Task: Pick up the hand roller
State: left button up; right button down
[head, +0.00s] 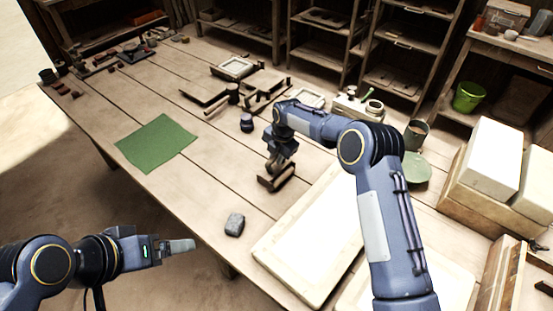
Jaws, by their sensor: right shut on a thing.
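The hand roller (277,180) shows as a dark brown wooden piece on or just above the table, left of the large white slab; I cannot tell whether it touches the table. My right gripper (276,170) points down over it and is shut on it, hiding its upper part. My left gripper (180,246) is out in front of the table's near edge, apart from everything, with its fingers pointing right. It is seen from the side, so its opening is unclear.
A grey stone-like block (235,224) lies near the table's front edge. A green mat (157,143) lies on the left part. A framed white slab (318,235) fills the near right. Wooden tools and frames (205,93) stand behind. Bare planks (205,185) lie between mat and block.

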jog(key=shift+r, duration=0.5)
notch_tip(320, 180, up, 2)
jog(key=shift+r+p, duration=0.25)
jog(key=shift+p, duration=0.5)
jog(key=s+r, duration=0.9)
jog(key=s, duration=0.5)
jog(key=shift+r, duration=0.2)
